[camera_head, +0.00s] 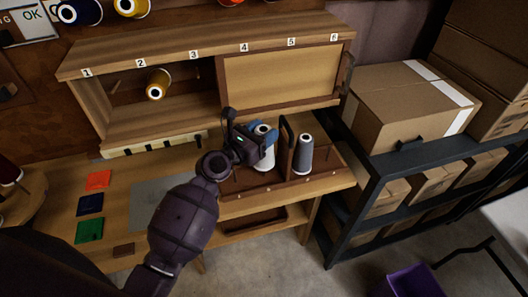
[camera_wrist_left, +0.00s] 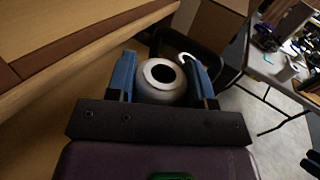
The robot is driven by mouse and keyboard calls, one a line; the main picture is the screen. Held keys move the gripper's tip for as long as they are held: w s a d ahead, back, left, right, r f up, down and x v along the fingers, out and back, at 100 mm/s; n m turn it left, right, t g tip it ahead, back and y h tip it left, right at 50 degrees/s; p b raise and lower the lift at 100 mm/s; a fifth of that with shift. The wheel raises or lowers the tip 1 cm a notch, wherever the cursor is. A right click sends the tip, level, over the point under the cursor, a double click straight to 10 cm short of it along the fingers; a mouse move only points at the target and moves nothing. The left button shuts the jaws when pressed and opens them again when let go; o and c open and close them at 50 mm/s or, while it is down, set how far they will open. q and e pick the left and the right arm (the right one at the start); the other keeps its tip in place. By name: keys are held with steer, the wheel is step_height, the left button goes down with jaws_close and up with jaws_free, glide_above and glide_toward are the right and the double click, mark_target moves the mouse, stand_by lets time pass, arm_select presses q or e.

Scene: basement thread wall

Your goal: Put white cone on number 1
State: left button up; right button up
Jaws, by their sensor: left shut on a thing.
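The white cone (camera_head: 265,158) is a thread cone held over the open drawer box in the head view. My left gripper (camera_head: 258,135) is shut on it, with its blue fingers on either side near the top. The left wrist view shows the cone's round top and dark hole (camera_wrist_left: 161,82) between the blue fingers of the gripper (camera_wrist_left: 163,77). Whether the cone's base touches the drawer floor is hard to tell. The label for number 1 (camera_head: 87,72) is at the left end of the shelf top, above an empty-looking cubby. My right gripper is not in view.
A grey cone (camera_head: 303,154) stands in the drawer (camera_head: 330,181), right of a dark divider. A yellow cone (camera_head: 158,84) sits on a peg below numbers 2 and 3. A wooden panel (camera_head: 281,81) closes the shelf's right part. Cardboard boxes (camera_head: 409,101) stand on a dark rack at right.

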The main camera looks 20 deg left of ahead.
arm_select(q)
step_height(320, 180, down, 2)
steer(key=shift+b, duration=0.3)
step_height(320, 180, down, 4)
steer(key=shift+f+b, duration=0.1)
steer(key=shift+b, duration=1)
steer(key=o, duration=1.2)
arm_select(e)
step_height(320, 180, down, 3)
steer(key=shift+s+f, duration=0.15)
arm_select(q)
steer(key=shift+o, duration=0.2)
